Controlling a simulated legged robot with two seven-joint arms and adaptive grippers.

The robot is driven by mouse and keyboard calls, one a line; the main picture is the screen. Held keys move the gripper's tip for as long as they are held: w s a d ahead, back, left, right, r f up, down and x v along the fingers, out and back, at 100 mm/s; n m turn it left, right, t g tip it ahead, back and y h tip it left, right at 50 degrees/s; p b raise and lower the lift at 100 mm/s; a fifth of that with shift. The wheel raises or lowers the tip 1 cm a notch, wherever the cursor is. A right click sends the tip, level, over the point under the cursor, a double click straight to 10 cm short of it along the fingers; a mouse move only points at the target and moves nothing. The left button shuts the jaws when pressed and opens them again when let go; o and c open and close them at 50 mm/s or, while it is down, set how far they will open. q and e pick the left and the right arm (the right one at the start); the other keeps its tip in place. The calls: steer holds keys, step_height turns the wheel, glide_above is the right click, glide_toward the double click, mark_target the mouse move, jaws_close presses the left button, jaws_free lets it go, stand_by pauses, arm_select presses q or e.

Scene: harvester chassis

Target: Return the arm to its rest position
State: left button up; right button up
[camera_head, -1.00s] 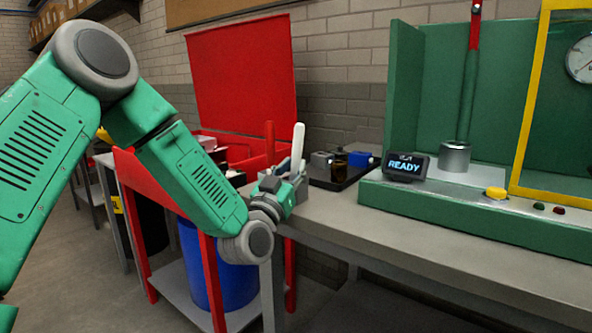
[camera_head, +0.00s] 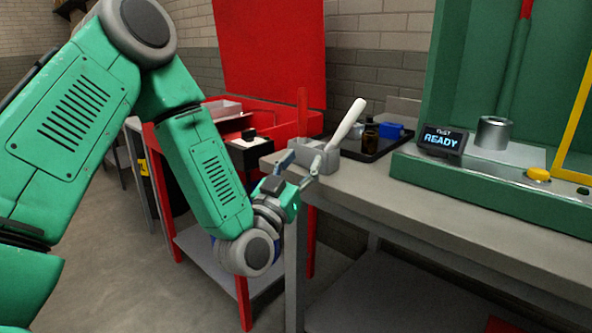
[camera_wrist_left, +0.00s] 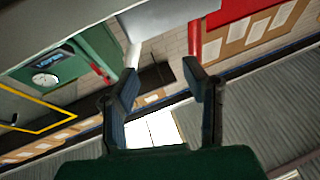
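My green left arm comes in from the left in the head view. Its left gripper (camera_head: 300,172) is beside the near left corner of the grey workbench (camera_head: 372,192), close to a grey holder (camera_head: 314,158) on it. In the left wrist view the two dark fingers of the left gripper (camera_wrist_left: 162,84) stand well apart with nothing held between them. My right gripper is in neither view.
A red open-lidded cart (camera_head: 296,126) stands left of the bench. A black tray (camera_head: 370,147) with a dark bottle and blue box lies behind the holder. A READY display (camera_head: 441,140) and green press base (camera_head: 480,196) are at right. Floor at lower left is clear.

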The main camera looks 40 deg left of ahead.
arm_select(q)
steer(key=s+d+f+m+g+h+p, duration=0.1)
steer(key=s+d+f+g+h, duration=0.15)
steer(key=f, duration=0.45)
steer(key=s+d+f+m+g+h+p, duration=0.1)
steer(key=s+d+f+g, duration=0.25)
steer(key=f, duration=0.35)
steer(key=s+d+f+m+g+h+p, duration=0.15)
steer(key=f+g, duration=0.25)
steer(key=f, duration=0.4)
steer(key=s+f+g, duration=0.4)
steer(key=s, duration=0.4)
steer(key=s+f+n+g+y+p, duration=0.1)
steer(key=s+f+g, duration=0.2)
steer(key=s+f, duration=0.2)
steer(key=s+d+f+g+p, duration=0.1)
steer(key=s+f+g, duration=0.3)
steer(key=s, duration=0.7)
steer(key=shift+f+g, duration=0.3)
steer(key=shift+f, duration=0.25)
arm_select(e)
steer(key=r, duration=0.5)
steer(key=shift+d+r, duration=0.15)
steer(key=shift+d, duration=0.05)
arm_select(q)
steer(key=shift+w+d+n, duration=0.15)
steer(key=shift+d+n, duration=0.1)
steer(key=shift+d, duration=0.1)
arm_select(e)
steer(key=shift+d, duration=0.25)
